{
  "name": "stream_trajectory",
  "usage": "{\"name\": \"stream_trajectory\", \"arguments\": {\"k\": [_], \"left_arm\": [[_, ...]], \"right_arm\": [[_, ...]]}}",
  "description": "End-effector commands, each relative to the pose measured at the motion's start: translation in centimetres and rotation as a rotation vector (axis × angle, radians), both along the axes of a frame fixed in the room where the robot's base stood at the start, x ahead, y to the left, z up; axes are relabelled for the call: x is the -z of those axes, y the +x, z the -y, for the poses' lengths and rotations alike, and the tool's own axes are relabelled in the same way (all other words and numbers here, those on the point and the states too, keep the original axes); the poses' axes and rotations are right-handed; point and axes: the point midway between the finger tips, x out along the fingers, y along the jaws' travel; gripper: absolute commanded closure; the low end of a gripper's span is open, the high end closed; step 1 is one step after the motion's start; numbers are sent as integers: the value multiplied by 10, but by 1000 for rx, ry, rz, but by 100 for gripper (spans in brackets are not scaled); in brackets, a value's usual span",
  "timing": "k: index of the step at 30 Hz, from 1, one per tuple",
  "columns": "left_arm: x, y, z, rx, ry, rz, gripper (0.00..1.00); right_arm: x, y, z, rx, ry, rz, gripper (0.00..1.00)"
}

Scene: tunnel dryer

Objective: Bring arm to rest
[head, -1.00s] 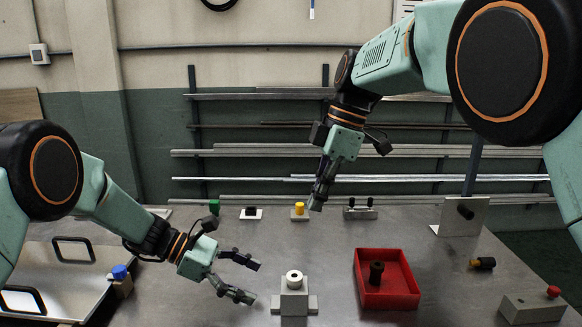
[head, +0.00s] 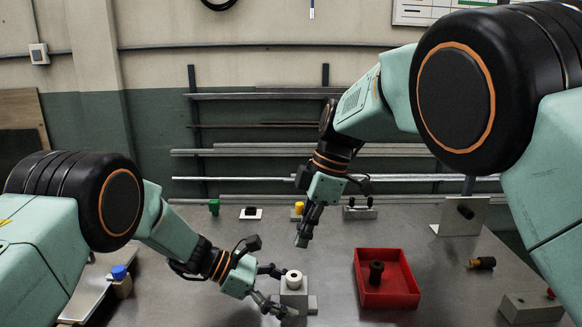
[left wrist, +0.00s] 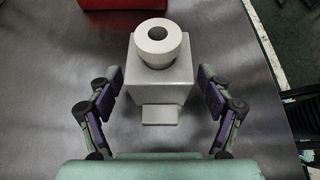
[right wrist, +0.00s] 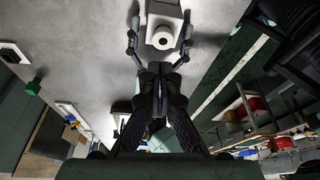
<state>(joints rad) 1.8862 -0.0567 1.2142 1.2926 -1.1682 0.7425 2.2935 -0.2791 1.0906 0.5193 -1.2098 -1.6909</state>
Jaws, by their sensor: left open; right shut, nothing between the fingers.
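My left gripper (head: 279,288) is low over the table, beside the grey block (head: 297,301) that carries a white ring-shaped piece (head: 294,279). In the left wrist view its fingers (left wrist: 160,105) are spread, one on each side of the block (left wrist: 160,82), with nothing gripped. The white piece (left wrist: 158,36) sits on top, its dark hole facing up. My right gripper (head: 302,240) hangs above the far middle of the table, pointing down. Its fingers (right wrist: 158,75) are together and empty in the right wrist view.
A red tray (head: 365,299) with a dark cylinder (head: 376,272) in it stands right of the block. Small fixtures line the back edge, including a green piece (head: 214,207) and a yellow piece (head: 298,208). A blue-capped block (head: 121,283) is at left.

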Motion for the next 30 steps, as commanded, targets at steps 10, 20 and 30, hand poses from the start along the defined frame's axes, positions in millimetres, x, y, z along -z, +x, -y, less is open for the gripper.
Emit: {"name": "stream_trajectory", "arguments": {"k": [10,20,30], "left_arm": [[0,0,0,0,0,0,21],[0,0,0,0,0,0,21],[0,0,0,0,0,0,21]], "right_arm": [[60,-3,-11,1,0,-5,100],[20,0,1,0,0,2,100],[11,0,3,0,0,0,100]]}}
